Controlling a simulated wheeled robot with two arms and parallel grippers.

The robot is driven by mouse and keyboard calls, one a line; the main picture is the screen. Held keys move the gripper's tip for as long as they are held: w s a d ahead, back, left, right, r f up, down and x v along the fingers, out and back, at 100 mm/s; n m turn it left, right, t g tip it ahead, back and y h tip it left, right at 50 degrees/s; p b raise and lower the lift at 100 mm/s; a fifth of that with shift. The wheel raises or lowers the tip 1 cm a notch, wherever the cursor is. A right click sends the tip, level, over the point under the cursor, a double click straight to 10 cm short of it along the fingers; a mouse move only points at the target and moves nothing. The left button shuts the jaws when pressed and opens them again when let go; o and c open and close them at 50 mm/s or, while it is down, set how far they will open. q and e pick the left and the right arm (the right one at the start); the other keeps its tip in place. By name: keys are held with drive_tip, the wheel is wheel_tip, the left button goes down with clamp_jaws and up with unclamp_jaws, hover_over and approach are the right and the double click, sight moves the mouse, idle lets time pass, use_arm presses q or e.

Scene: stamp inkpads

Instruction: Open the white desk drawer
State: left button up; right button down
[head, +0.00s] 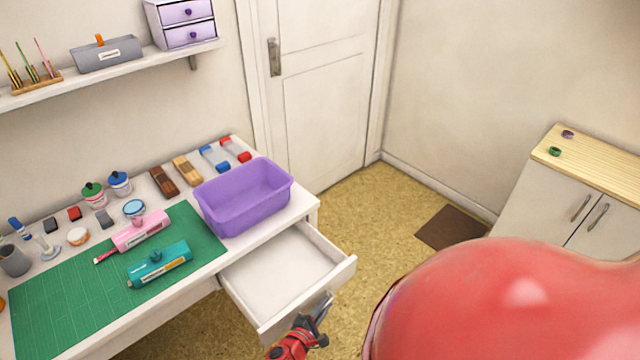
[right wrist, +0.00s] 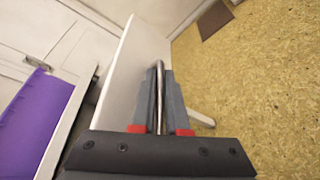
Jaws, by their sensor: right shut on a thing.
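The white desk drawer (head: 280,268) is pulled out from the desk (head: 206,262), and its empty inside shows in the head view. My right gripper (head: 322,306) is at the drawer's front. In the right wrist view my right gripper (right wrist: 162,92) is shut on the thin metal drawer handle (right wrist: 160,72), which runs between its two grey fingers. The white drawer front (right wrist: 128,75) shows just left of the fingers. My left gripper is not in view.
A purple bin (head: 243,196) stands on the desk just behind the drawer. A green mat (head: 70,290) with pink and teal stampers lies left. A cabinet (head: 570,205) stands at right. Tan floor (head: 375,215) beside the drawer is clear.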

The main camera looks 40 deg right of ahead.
drive_tip(key=c, duration=1.2)
unclamp_jaws()
drive_tip(key=shift+a, duration=0.1)
drive_tip(key=b+v, duration=0.2)
drive_tip(key=v, duration=1.5)
drive_tip(key=shift+a+f, duration=0.1)
drive_tip(key=shift+a, duration=0.05)
